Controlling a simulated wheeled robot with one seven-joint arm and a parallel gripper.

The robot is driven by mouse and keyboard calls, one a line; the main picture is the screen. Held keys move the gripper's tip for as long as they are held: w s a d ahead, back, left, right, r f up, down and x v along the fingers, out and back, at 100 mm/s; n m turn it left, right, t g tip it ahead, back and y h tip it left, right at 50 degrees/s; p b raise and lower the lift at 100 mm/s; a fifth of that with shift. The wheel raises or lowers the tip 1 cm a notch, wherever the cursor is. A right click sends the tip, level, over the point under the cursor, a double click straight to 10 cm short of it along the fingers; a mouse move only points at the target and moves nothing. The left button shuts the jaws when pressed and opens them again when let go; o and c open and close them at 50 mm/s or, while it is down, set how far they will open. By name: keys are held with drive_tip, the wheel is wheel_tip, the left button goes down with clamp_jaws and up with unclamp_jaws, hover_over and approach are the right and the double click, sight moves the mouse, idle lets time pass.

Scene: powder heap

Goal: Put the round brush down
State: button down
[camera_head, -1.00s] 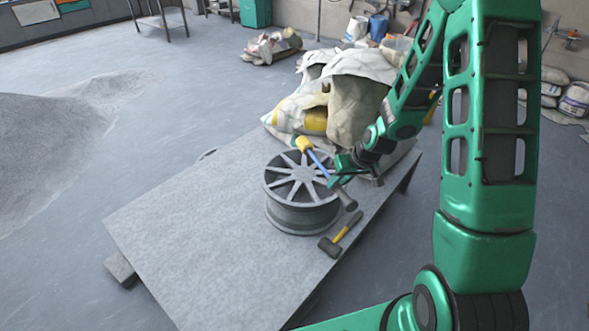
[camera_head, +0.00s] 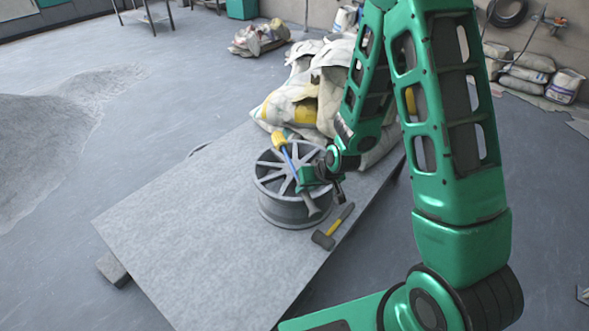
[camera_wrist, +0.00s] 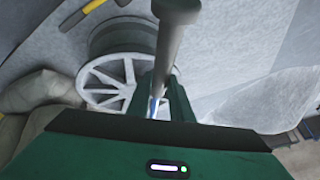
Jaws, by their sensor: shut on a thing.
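The round brush (camera_head: 288,157) shows in the head view as a slim tool with a yellow end, a blue shaft and a flared grey end. My gripper (camera_head: 301,179) is shut on its shaft, over the grey spoked wheel rim (camera_head: 281,213). The brush lies slanted across the rim's top in this view; I cannot tell whether it touches. In the wrist view its grey end (camera_wrist: 171,50) points up the picture, and my gripper (camera_wrist: 163,103) hides part of the shaft.
The wheel rim stands on a grey board (camera_head: 190,235). A mallet with a yellow handle (camera_head: 340,219) lies just right of the rim. Bulging sacks (camera_head: 287,104) stand behind it. The board's left and front parts are clear. A powder heap (camera_head: 40,140) is at the far left.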

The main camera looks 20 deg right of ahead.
drive_tip(key=shift+a+f, duration=0.1)
drive_tip(key=shift+a, duration=0.1)
drive_tip(key=shift+w+d+f, duration=0.2)
drive_tip(key=w+d+f, duration=0.4)
drive_tip(key=w, duration=0.1)
drive_tip(key=w+d+f, duration=0.2)
drive_tip(key=w+d, duration=0.1)
drive_tip(key=shift+w+d+f, duration=0.1)
drive_tip(key=shift+f, duration=2.15)
drive_tip(key=c, duration=1.6)
unclamp_jaws()
drive_tip(key=v, duration=1.2)
drive_tip(key=shift+r, duration=0.15)
